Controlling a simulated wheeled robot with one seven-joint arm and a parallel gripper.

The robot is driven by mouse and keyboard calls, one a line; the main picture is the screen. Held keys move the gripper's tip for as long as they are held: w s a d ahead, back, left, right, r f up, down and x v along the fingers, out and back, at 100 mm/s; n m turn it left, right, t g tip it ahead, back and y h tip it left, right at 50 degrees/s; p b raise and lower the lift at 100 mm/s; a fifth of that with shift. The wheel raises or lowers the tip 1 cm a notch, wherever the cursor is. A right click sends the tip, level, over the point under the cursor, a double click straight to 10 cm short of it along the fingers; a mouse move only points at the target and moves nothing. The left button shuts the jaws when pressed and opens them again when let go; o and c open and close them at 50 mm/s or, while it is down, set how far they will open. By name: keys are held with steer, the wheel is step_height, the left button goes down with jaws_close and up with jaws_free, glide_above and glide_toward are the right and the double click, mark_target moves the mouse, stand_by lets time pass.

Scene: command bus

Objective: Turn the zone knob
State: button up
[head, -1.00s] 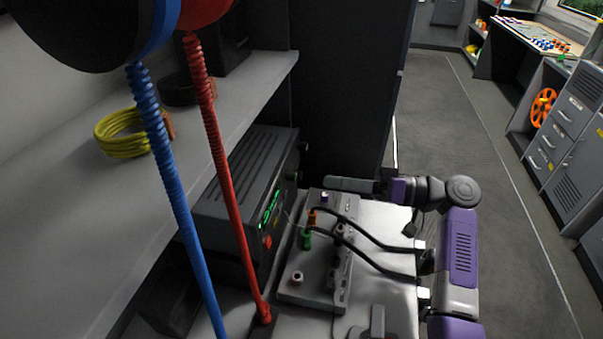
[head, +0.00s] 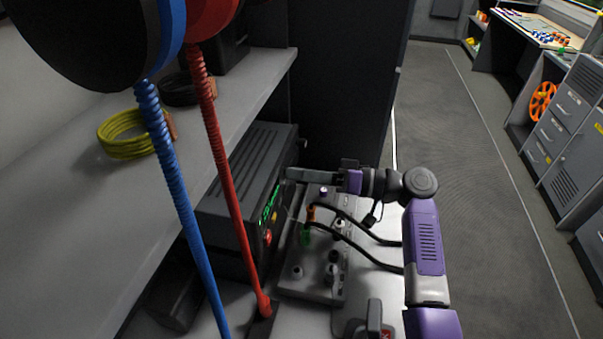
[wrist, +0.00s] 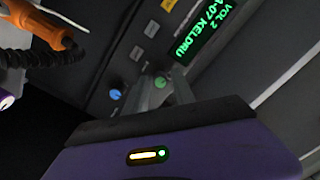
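The radio (head: 244,185) stands under the shelf, its green lit display (head: 270,205) on its front. In the wrist view the display (wrist: 200,30) reads "VOL 2" and part of a second line. A green-capped knob (wrist: 160,82) and a blue-capped knob (wrist: 115,94) sit on the panel; their labels are too small to read, so I cannot tell which is the zone knob. My gripper (head: 296,173) is at the far end of the radio's front. In the wrist view its fingers (wrist: 160,84) are apart, with the green-capped knob showing between them. I cannot tell whether they touch it.
A grey connector box (head: 312,270) with an orange and a green plug and black cables lies before the radio. A red coiled cord (head: 222,160) and a blue one (head: 172,180) hang in front. A dark cabinet (head: 340,90) stands behind my gripper.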

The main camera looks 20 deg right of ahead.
jaws_close()
steer(key=shift+m, duration=0.4)
steer(key=shift+m+p, duration=2.1)
steer(key=shift+m, duration=1.6)
steer(key=shift+o, duration=2)
jaws_free()
